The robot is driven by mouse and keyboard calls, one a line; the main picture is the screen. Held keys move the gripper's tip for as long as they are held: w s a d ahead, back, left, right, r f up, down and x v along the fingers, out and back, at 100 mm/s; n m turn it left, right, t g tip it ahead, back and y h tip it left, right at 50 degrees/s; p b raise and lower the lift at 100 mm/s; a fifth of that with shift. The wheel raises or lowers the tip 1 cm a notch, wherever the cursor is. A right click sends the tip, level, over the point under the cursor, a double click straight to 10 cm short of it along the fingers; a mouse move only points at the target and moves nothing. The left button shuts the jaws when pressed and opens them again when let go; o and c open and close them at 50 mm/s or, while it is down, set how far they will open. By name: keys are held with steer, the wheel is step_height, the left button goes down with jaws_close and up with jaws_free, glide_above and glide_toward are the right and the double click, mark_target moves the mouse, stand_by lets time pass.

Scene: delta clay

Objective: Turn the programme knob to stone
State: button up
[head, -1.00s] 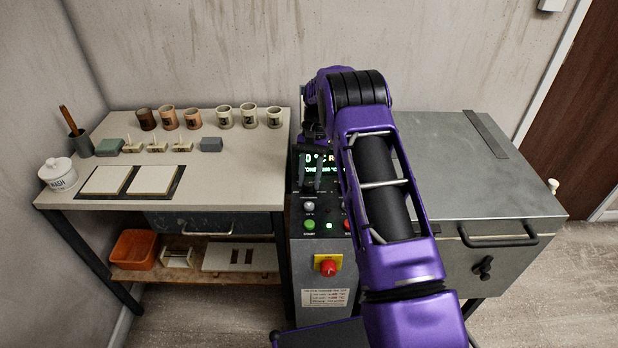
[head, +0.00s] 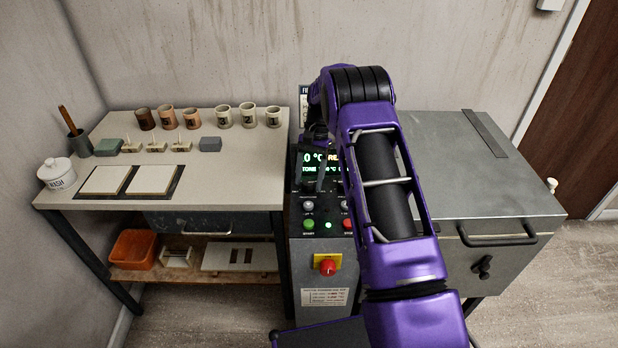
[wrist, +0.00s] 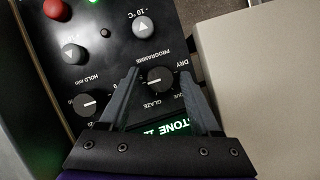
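The programme knob (wrist: 159,80) is a dark round knob with a pale pointer mark, on the black control panel (wrist: 107,60). The wrist view shows it upside down, with the labels DRY and GLAZE beside it. My gripper (wrist: 159,73) is open, one finger on each side of the knob, with visible gaps. Whether the tips reach down to the knob's depth is unclear. The green display (wrist: 164,130) shows STONE, partly covered by the gripper.
A red emergency stop (head: 328,267) is lower on the cabinet. The grey kiln (head: 480,180) stands right, a workbench (head: 230,180) left.

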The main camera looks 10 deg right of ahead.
steer(key=shift+r, duration=0.15)
steer(key=p+v, duration=0.1)
steer(key=v, duration=1)
steer(key=shift+w+d+r, duration=0.1)
steer(key=shift+r, duration=0.3)
